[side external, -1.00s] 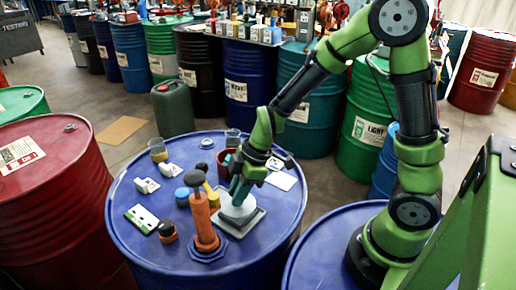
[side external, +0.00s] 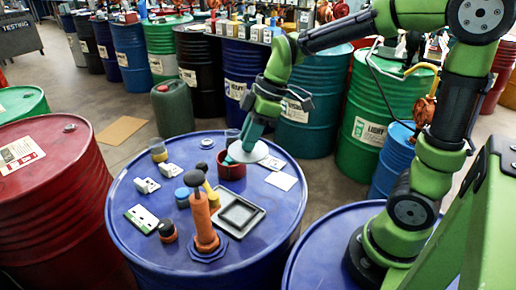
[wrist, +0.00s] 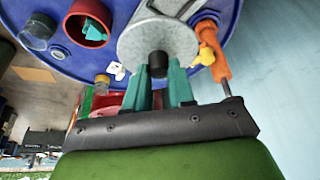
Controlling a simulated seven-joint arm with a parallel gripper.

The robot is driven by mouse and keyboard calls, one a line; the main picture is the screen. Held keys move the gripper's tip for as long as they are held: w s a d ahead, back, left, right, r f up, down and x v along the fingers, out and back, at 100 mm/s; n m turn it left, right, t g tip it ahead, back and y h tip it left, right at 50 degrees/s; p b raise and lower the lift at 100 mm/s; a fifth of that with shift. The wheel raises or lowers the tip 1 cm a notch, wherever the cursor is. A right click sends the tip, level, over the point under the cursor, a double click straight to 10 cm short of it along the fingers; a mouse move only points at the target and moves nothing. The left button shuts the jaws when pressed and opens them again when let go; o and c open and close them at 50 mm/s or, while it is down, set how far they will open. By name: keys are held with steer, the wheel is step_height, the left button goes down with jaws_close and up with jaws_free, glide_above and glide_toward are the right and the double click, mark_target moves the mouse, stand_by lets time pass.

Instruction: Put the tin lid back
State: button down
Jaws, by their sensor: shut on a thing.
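The lid (side external: 250,154) is a pale grey round disc with a dark knob in the wrist view (wrist: 155,40). My gripper (side external: 244,147) is shut on this knob, its teal fingers on either side in the wrist view (wrist: 158,80). The lid is held up off the drum top, beside and partly over the red tin (side external: 231,172) in the side view. The tin is open at the top. The square grey tray (side external: 262,211) is empty.
The blue drum top (side external: 125,190) carries everything. An orange hand pump (side external: 203,222) stands at front, with yellow and blue-capped bottles near it. Glass jars (side external: 158,150) stand at the back. A white card (side external: 281,180) lies right of the tin. The drum's right side is mostly clear.

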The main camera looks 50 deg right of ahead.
steer(key=s+d+f+n, duration=0.1)
steer(key=s+d+f, duration=0.2)
steer(key=d+f, duration=0.35)
steer(key=w, duration=0.5)
steer(key=w+d+f, duration=0.1)
steer(key=w, duration=1)
steer(key=shift+d+f, duration=0.15)
steer(key=shift+f, duration=1.8)
steer(key=shift+f, duration=0.15)
steer(key=c, duration=1)
jaws_free()
steer(key=shift+o, duration=0.2)
